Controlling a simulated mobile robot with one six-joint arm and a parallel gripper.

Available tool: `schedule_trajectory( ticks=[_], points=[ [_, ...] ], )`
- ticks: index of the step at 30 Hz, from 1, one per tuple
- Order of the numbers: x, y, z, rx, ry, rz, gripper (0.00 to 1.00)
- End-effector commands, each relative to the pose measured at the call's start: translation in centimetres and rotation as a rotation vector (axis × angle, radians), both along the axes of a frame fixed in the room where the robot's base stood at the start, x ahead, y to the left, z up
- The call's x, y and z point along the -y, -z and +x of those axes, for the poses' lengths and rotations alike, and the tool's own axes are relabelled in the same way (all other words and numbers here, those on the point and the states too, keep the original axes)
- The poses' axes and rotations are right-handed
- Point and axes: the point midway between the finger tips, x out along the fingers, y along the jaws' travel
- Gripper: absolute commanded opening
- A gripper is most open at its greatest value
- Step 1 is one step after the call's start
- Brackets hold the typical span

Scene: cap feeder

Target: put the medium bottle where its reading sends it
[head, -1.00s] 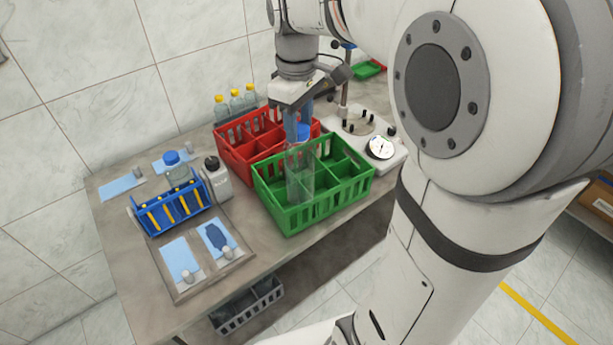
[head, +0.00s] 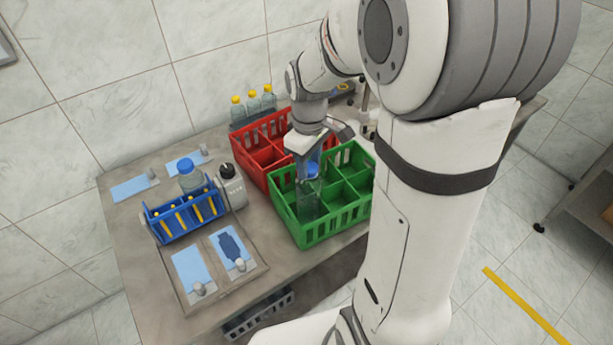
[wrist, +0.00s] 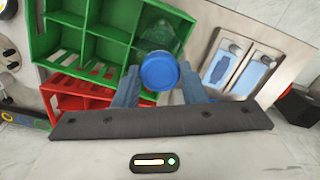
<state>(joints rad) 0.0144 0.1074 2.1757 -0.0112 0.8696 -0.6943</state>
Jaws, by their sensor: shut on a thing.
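A clear bottle with a blue cap (head: 311,188) is upright in my gripper (head: 309,158). Its lower part is inside a front-left compartment of the green crate (head: 318,233). In the wrist view the blue cap (wrist: 159,72) sits between my two fingers, and the clear body runs down into an end compartment of the green crate (wrist: 88,20). Whether the bottle touches the crate floor I cannot tell. The red crate (head: 262,178) stands behind the green one. The dial device (wrist: 10,62) is only partly seen at the wrist view's left edge; its reading is not legible.
A blue rack (head: 186,218) with yellow-marked tubes stands left, with another blue-capped bottle (head: 190,180) behind it. A grey dark-capped bottle (head: 230,185) stands beside it. Several yellow-capped bottles (head: 253,106) stand at the back. A tray with blue cards (head: 190,272) lies front left.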

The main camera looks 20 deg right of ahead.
Motion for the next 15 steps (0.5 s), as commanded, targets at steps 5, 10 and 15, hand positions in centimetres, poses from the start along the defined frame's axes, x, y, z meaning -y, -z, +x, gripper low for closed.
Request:
schedule_trajectory(
  ticks=[5,10,15],
  points=[
    [0.1,1.6,0.0,0.001,0.003,0.000,0.18],
    [0.2,3.6,-0.1,-0.003,0.004,0.000,0.18],
    [0.2,5.3,0.0,0.000,0.005,0.000,0.18]
  ],
)
